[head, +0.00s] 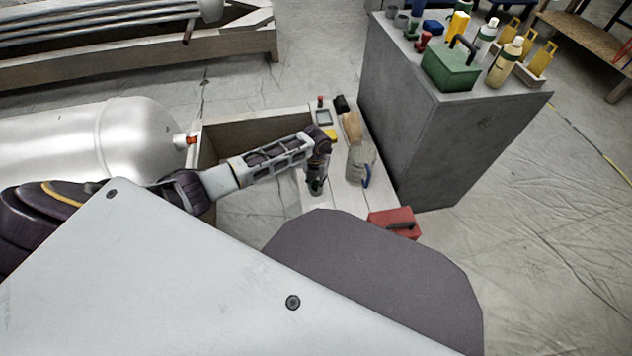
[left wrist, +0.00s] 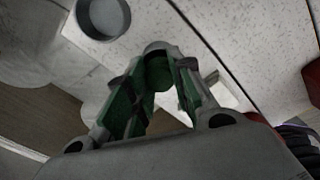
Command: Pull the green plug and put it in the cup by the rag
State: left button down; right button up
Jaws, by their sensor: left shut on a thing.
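My left gripper (head: 316,187) is over the white bench top, pointing down. In the left wrist view its two fingers (left wrist: 155,100) are closed on the green plug (left wrist: 158,72), whose round green end shows between them. The fingers hide much of the plug, and I cannot tell whether it is clear of the surface. A grey round cup (left wrist: 100,14) stands on the speckled white surface at the top left of the wrist view. My right gripper is not in view.
A red box (head: 394,222) sits at the bench's near end. A tan item (head: 351,127) and a yellow item (head: 330,134) lie farther back. A grey cabinet (head: 410,125) with a green toolbox (head: 450,70) and bottles stands at the right. A silver tank (head: 90,145) is at the left.

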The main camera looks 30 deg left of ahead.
pick_arm(q)
jog(key=shift+f, duration=0.25)
jog(key=c, duration=1.2)
grip_release()
jog(key=shift+c, duration=0.2)
jog(key=shift+o, duration=0.4)
notch_tip(320, 180, up, 12)
